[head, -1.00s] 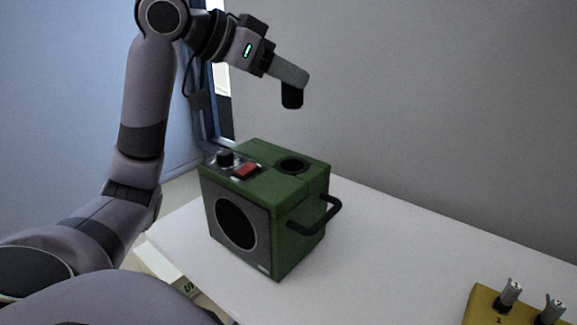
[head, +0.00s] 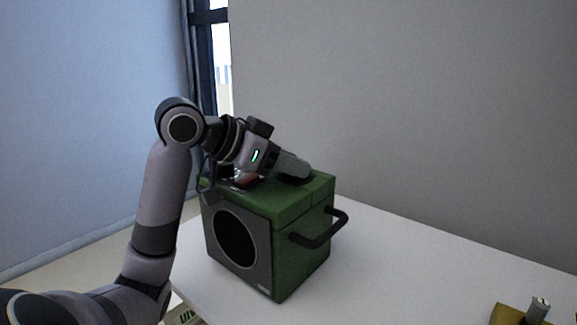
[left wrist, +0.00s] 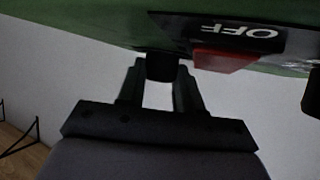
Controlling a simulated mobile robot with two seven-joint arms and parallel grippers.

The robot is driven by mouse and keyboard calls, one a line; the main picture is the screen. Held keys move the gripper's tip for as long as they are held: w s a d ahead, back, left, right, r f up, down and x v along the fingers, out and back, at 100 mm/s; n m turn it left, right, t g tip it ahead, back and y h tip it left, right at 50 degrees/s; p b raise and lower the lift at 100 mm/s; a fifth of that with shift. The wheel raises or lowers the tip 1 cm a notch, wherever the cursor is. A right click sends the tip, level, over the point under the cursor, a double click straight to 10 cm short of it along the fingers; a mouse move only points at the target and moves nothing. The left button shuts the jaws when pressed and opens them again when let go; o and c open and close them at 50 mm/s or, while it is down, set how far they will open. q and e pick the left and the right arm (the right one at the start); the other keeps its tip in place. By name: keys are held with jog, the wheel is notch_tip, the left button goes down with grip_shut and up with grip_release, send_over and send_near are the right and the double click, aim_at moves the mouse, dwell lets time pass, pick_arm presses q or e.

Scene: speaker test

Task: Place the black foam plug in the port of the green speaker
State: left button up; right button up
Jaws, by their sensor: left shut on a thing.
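The green speaker (head: 300,262) stands upright on the white table, with a round dark cone on its front and a black handle on its right side. My left gripper (head: 303,174) is low over the speaker's top, where the port lies; the arm hides the port. In the left wrist view the gripper is shut on the black foam plug (left wrist: 160,68), held between the fingertips. The plug's far end meets the green top (left wrist: 85,22) in that picture. I cannot tell whether it is in the port. The plug is hidden in the head view. My right gripper is out of view.
A red switch (left wrist: 222,61) on a black plate marked OFF is close to the fingers. A dark knob (left wrist: 313,95) is at the wrist view's right edge. A yellow block (head: 508,315) with a grey fitting is at the table's front right. The table right of the speaker is clear.

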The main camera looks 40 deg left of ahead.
pick_arm(q)
jog(key=shift+f, duration=0.2)
jog(key=o, duration=1)
jog(key=shift+r, duration=0.1)
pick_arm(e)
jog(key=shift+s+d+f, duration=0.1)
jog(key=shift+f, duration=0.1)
pick_arm(q)
jog(key=shift+r, duration=0.1)
jog(key=shift+s+a+r, duration=0.1)
jog(key=shift+s+r, duration=0.1)
jog(key=p+v, duration=0.1)
jog(key=v, duration=1)
jog(key=shift+s, duration=0.25)
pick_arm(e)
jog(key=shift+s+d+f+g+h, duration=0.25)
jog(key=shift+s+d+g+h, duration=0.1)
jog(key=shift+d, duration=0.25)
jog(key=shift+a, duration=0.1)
